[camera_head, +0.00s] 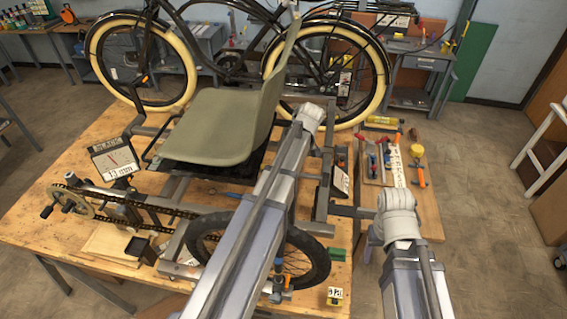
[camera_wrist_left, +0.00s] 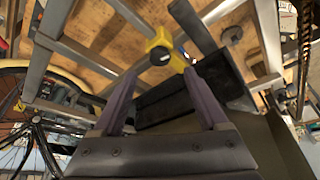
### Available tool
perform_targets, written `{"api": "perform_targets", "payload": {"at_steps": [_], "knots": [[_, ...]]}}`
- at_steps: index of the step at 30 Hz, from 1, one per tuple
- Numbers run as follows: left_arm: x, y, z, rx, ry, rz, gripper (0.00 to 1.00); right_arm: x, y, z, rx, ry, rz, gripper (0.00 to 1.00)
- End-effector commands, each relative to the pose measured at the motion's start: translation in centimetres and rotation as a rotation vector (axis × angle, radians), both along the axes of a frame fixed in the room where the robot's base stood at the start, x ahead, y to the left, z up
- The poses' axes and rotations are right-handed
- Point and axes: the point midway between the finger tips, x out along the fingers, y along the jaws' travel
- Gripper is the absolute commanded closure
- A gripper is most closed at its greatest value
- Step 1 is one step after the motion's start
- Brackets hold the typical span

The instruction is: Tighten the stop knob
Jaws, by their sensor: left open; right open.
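A yellow knob (camera_wrist_left: 160,55) with a dark round centre shows in the left wrist view, near the trike frame's grey tubes. My left gripper (camera_wrist_left: 159,76) is open, its two purple fingers on either side just short of the knob, apart from it as far as I can see. In the head view the left arm reaches over the trike frame (camera_head: 320,200) behind the seat, and its gripper and the knob are hidden there. My right gripper is at the end of the right arm, beside the table's right part. It is open; its fingers are small and hard to make out.
The green-grey seat (camera_head: 215,125), a black wheel (camera_head: 318,262) and a chain (camera_head: 140,205) fill the wooden table (camera_head: 40,225). A side board (camera_head: 428,205) holds several tools. A bicycle (camera_head: 265,45) stands behind.

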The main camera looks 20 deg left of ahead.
Motion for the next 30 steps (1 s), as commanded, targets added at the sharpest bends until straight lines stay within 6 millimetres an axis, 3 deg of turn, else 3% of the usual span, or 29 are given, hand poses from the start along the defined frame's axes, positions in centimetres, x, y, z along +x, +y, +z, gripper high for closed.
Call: {"api": "perform_targets", "payload": {"at_steps": [1,12,24,30], "knots": [[0.1,0.2,-1.1,0.000,0.000,0.000,0.24,0.0,0.0,-1.0,0.000,0.000,0.003,0.38],[0.8,1.8,-5.4,0.000,0.000,0.001,0.24,0.1,0.0,-5.4,0.000,-0.001,0.007,0.38],[1.0,2.2,-5.9,0.000,0.000,-0.001,0.24,0.1,0.0,-5.9,0.000,-0.003,0.006,0.38],[1.0,2.2,-5.9,0.000,0.000,-0.001,0.44,0.1,0.0,-5.9,0.000,-0.003,0.006,0.38]]}}
